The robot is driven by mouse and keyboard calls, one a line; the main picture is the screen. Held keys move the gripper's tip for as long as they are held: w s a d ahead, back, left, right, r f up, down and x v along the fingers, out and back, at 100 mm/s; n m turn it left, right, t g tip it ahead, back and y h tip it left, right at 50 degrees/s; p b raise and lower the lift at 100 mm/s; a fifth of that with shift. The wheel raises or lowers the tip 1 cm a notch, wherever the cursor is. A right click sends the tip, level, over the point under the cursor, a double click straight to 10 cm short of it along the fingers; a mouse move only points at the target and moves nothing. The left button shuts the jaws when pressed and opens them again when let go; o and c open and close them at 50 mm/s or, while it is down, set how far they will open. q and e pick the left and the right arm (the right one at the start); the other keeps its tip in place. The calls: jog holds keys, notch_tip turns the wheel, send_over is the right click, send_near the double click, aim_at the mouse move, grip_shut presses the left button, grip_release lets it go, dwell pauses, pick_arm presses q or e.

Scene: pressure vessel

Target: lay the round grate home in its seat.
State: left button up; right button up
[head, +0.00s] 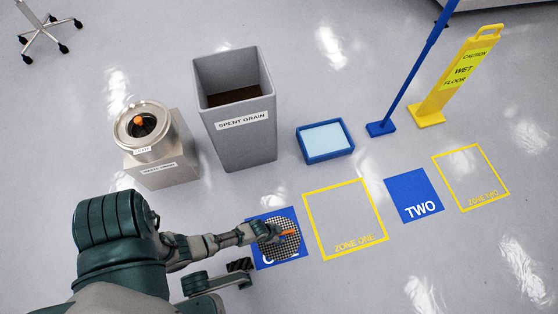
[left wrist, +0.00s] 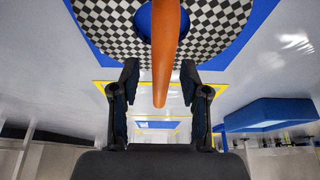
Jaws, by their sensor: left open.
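The round grate (head: 279,242) has a black-and-white checked mesh and an orange handle (head: 288,233). It lies over the blue mat (head: 262,261) on the floor. My left gripper (head: 267,238) is over the grate. In the left wrist view its two dark fingers (left wrist: 160,72) stand apart, one on each side of the orange handle (left wrist: 166,45), with the grate (left wrist: 105,25) beyond. A round steel vessel (head: 133,151) stands on a labelled pedestal at the left, its top open, with an orange-topped part inside.
A tall grey bin (head: 241,140) marked SPENT GRAIN stands right of the vessel. A blue tray (head: 327,157), a blue pole on a flat base (head: 380,128) and a yellow wet-floor sign (head: 459,73) stand farther right. Yellow floor outlines (head: 345,250) and a blue TWO mat (head: 408,190) lie flat.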

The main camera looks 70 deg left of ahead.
pick_arm(q)
jog(key=shift+f, duration=0.2)
dwell(0.3)
grip_shut()
